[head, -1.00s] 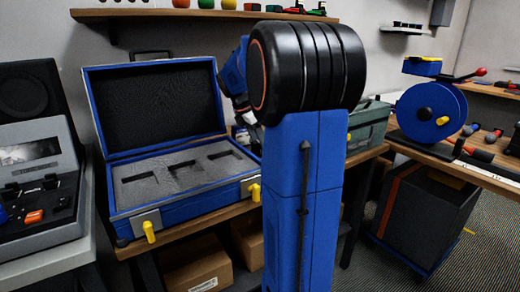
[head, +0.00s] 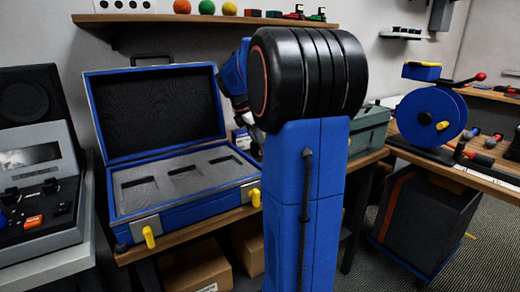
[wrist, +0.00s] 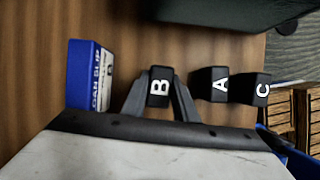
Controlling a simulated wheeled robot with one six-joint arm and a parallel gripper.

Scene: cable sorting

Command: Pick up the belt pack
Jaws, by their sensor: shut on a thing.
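In the wrist view a black block marked with a white B (wrist: 159,86), which looks like a belt pack, sits between the grey fingers of my gripper (wrist: 160,78). The gripper is shut on it, with one finger along each side. Similar black blocks marked A (wrist: 216,84) and C (wrist: 258,88) are to its right, apart from the fingers. I cannot tell whether block B is clear of the brown wooden surface (wrist: 130,50). In the head view my own arm hides the gripper and the block.
A blue box with a printed label (wrist: 90,75) stands left of the gripper. A dark case (wrist: 210,14) lies along the wrist view's top. In the head view an open blue case with foam cutouts (head: 185,208) is at left, and a blue cable reel (head: 415,120) at right.

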